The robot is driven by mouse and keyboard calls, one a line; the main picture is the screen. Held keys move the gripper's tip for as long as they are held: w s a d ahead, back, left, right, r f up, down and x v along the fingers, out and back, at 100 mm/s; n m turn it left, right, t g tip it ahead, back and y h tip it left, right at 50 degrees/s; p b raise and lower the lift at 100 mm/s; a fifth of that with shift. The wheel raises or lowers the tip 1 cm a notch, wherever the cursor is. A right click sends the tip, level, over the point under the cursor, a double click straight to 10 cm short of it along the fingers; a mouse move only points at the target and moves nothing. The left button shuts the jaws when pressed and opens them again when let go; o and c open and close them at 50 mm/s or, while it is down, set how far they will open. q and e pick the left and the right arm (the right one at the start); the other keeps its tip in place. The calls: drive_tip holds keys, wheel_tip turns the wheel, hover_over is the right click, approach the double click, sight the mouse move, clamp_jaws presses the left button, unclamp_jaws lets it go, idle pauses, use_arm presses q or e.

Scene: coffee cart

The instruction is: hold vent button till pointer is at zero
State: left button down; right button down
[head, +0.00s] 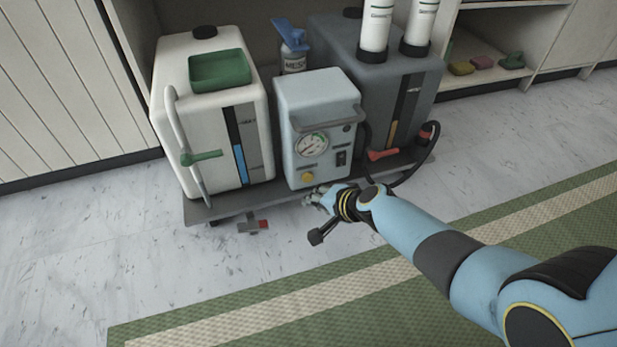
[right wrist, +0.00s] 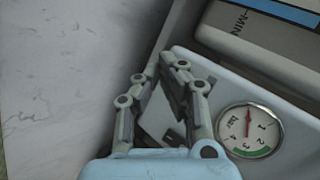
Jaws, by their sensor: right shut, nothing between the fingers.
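The pale blue unit (head: 322,100) stands between two tanks on a low cart. Its front has a round gauge (head: 312,144), a black switch (head: 341,158) and a yellow button (head: 307,176), taken as the vent button. In the right wrist view, the gauge (right wrist: 249,130) has its pointer upward in the picture, before the 1 mark and away from the green arc; I cannot read a zero mark. My right gripper (head: 314,197) is shut and empty, just below the button in the head view. Its fingers (right wrist: 172,75) hide part of the unit; the button is not visible there. Contact cannot be told.
A white tank (head: 180,130) with a green tray (head: 219,69) stands left, a dark grey tank (head: 420,95) right. A red-handled tap (head: 383,155) and a black hose (head: 425,163) are close to the right arm. The floor in front is mostly clear, with a green striped mat (head: 230,320).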

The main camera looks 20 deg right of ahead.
drive_tip(key=shift+s, duration=1.2)
drive_tip(key=shift+s+d, duration=0.1)
